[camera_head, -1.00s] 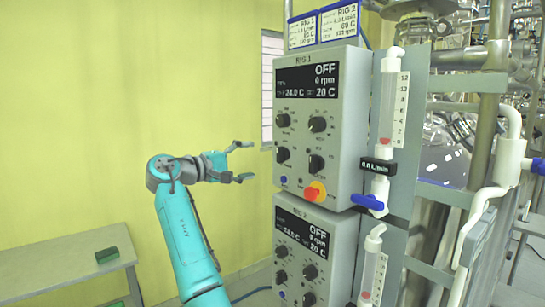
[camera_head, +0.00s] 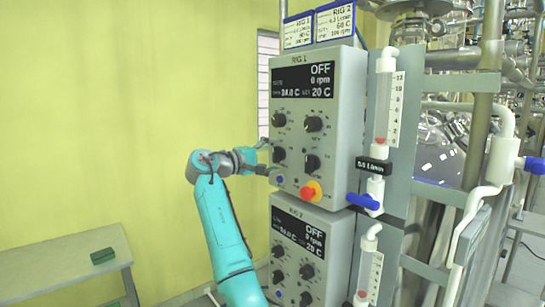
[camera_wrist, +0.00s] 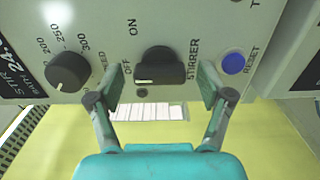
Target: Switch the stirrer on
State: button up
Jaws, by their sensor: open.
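The stirrer knob (camera_wrist: 165,62) is black, with STIRRER, ON and OFF printed around it. Its pale mark lies on the side near OFF, as far as I can see. In the head view it is the lower left knob (camera_head: 279,154) on the RIG 1 control box (camera_head: 345,130). The RIG 1 display (camera_head: 303,80) reads OFF and 0 rpm. My gripper (camera_wrist: 163,80) is open, one finger on each side of the knob, with gaps showing. In the head view my gripper (camera_head: 267,160) is at the box's left edge.
A blue RESET button (camera_wrist: 233,63) is close to the right finger. A speed knob (camera_wrist: 69,71) is left of the fingers. A red stop button (camera_head: 310,191) sits low on the box. The RIG 2 box (camera_head: 325,222) is below.

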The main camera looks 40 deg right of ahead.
jog(key=shift+c, duration=0.2)
jog(key=c, duration=1.1)
jog(key=m, duration=0.5)
jog(key=shift+m, duration=0.4)
jog(key=m, duration=0.6)
jog(key=shift+f, duration=0.1)
jog(key=o, duration=1.1)
